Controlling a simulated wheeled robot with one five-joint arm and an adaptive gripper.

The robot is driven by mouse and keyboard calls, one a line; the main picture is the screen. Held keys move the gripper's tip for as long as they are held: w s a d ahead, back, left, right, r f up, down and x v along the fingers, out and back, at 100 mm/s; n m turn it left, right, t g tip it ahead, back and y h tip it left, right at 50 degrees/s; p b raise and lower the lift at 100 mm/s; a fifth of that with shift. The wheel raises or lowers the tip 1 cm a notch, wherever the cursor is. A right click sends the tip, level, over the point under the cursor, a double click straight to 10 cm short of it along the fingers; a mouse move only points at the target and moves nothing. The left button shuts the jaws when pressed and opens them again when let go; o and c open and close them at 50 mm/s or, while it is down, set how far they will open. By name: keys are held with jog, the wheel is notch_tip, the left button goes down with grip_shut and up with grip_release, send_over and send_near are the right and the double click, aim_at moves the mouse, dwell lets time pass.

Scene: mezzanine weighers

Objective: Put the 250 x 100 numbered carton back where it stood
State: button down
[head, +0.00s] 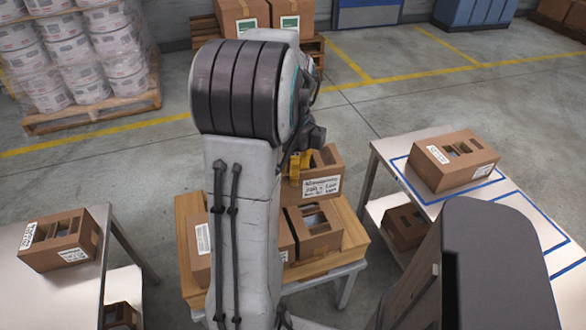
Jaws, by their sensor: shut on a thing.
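A brown carton (322,188) with a white handwritten label is at the middle, behind my arm. The label is too small to read surely, but seems to show a size. My gripper (304,162), with yellow parts, is shut on this carton at its top; my arm hides much of both. The carton appears above another open-topped carton (314,236) on the wooden-topped table (355,238); whether they touch cannot be told. A further carton (199,262) there is partly hidden by my arm.
The right table (405,160) has blue outlines; one holds a carton (455,160), the nearer (515,215) shows bare surface. A carton (405,228) is on its lower shelf. The left table (40,295) bears a carton (60,240). A pallet of buckets (75,60) stands back left.

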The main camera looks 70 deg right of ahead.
jog(key=shift+f, duration=0.15)
dwell(0.3)
jog(key=shift+f+n+b, duration=0.5)
jog(key=shift+f+b, duration=0.15)
jog(key=shift+s+f, duration=0.1)
jog(key=shift+f, duration=0.2)
dwell(0.3)
notch_tip(320, 180, down, 11)
jog(key=b, duration=0.9)
dwell(0.7)
jog(key=shift+f, duration=0.3)
dwell(0.6)
jog(key=c, duration=1)
grip_release()
jog(key=shift+r, duration=0.1)
